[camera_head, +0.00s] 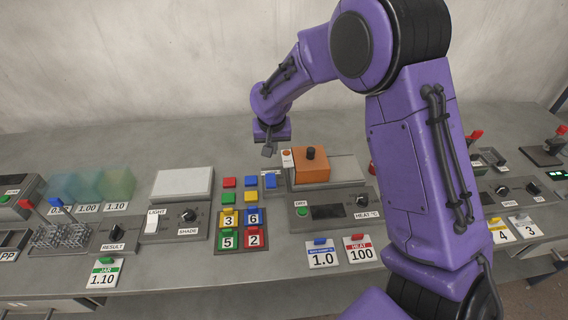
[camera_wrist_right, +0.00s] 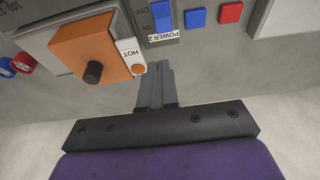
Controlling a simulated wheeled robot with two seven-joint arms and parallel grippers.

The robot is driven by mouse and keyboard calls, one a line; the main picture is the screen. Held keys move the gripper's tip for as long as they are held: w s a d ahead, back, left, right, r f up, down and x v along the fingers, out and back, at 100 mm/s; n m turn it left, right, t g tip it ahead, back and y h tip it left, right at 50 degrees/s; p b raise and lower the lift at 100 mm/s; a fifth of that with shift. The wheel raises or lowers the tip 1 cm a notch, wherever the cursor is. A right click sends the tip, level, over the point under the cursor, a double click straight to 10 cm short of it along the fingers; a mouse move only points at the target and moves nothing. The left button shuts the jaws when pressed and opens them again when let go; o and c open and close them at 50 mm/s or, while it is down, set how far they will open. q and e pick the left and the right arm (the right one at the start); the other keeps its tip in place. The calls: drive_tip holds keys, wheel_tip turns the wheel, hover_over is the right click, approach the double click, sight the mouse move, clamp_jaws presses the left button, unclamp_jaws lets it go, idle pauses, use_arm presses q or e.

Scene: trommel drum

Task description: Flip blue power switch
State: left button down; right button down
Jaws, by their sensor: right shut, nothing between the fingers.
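The blue power switch (camera_head: 270,181) sits on a small grey panel left of the orange box, partly below my right gripper in the head view. In the right wrist view, the blue switch (camera_wrist_right: 162,15) shows at the top edge, beside "OFF" lettering and above a "POWER 2" label. My right gripper (camera_head: 268,151) hangs behind and above the switch, fingers pointing down. In the right wrist view, the gripper fingers (camera_wrist_right: 155,66) are together and empty, their tips close to the label. They look apart from the switch. My left gripper is out of view.
The orange box (camera_head: 311,168) with a black knob and HOT label stands right beside the switch. Coloured square buttons (camera_head: 240,196) lie to its left. A panel with a HEAT knob (camera_head: 362,200) is in front. The concrete wall (camera_head: 130,70) rises behind.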

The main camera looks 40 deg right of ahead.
drive_tip(key=p, duration=0.4)
approach(272, 173)
drive_tip(key=x, duration=0.7)
drive_tip(key=shift+d, duration=0.1)
drive_tip(key=shift+b, duration=0.35)
